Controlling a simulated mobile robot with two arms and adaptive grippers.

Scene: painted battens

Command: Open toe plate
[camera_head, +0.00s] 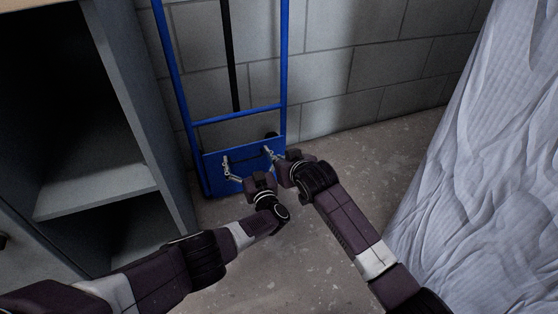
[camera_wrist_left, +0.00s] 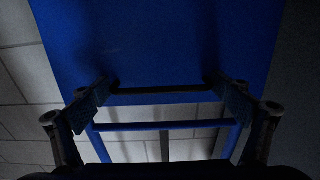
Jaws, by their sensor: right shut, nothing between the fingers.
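The blue toe plate (camera_head: 249,165) stands folded up, near upright, against the foot of a blue hand truck (camera_head: 238,115) by the wall. My left gripper (camera_head: 230,169) is at the plate's left part, its fingers spread and empty. In the left wrist view the plate (camera_wrist_left: 160,45) fills the top, and the open fingers (camera_wrist_left: 160,84) reach to its edge, one on each side; contact is too dark to tell. My right gripper (camera_head: 271,154) is shut and empty at the plate's upper right. Whether it touches the plate is unclear.
A grey shelf unit (camera_head: 150,130) stands close on the left. A pale draped sheet (camera_head: 490,170) hangs on the right. A grey block wall (camera_head: 345,60) is behind the truck. The concrete floor (camera_head: 300,260) in front is clear.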

